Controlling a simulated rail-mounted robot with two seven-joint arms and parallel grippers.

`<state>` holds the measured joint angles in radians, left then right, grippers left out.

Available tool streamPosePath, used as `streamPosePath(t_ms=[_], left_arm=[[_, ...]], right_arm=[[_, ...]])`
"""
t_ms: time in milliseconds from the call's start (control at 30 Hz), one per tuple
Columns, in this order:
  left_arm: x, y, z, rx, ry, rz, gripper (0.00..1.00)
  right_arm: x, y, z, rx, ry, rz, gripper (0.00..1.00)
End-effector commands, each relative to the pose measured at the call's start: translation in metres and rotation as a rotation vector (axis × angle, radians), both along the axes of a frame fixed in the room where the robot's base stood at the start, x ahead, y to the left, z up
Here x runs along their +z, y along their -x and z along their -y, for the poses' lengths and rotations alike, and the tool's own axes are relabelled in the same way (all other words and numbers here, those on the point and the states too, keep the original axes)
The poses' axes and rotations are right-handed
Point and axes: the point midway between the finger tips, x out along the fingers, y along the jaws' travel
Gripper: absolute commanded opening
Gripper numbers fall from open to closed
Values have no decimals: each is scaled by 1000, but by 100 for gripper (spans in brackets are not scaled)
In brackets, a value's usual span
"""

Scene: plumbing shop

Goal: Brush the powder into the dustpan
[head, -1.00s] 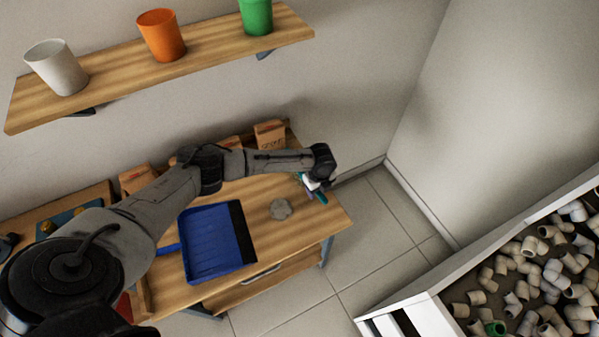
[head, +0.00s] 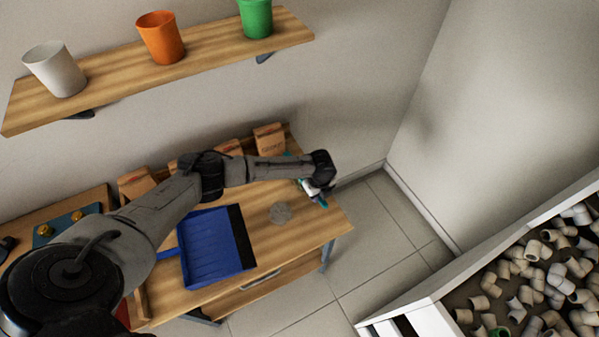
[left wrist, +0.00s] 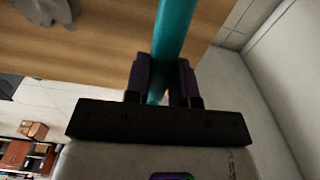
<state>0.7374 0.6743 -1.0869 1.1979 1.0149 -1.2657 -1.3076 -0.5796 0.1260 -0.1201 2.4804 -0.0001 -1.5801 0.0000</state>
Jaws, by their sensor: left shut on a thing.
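A grey powder pile (head: 280,213) lies on the wooden table (head: 300,237), just right of the blue dustpan (head: 214,247). The dustpan lies flat with its dark front edge facing the powder and its handle to the left. My left gripper (head: 314,189) is at the table's right end, right of the powder. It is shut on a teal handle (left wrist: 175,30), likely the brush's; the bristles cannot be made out. The powder (left wrist: 45,10) also shows at the top left of the left wrist view. My right gripper is not in view.
Several brown paper bags (head: 269,139) stand along the table's back edge by the wall. A shelf (head: 200,54) with three cups hangs above. A bin of pipe fittings (head: 540,270) stands at the right. Tiled floor lies between bin and table.

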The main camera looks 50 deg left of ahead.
Motion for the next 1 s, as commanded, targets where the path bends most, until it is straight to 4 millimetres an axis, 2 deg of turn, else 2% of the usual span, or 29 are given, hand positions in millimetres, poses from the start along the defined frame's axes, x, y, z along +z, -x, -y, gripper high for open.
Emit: streamPosePath(t_ms=[333, 467, 1000], left_arm=[[1, 0, 0, 0, -1, 1, 0], [8, 0, 0, 0, -1, 1, 0], [81, 0, 0, 0, 0, 0, 0]], right_arm=[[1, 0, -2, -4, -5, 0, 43], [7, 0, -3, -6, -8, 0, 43], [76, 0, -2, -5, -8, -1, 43]])
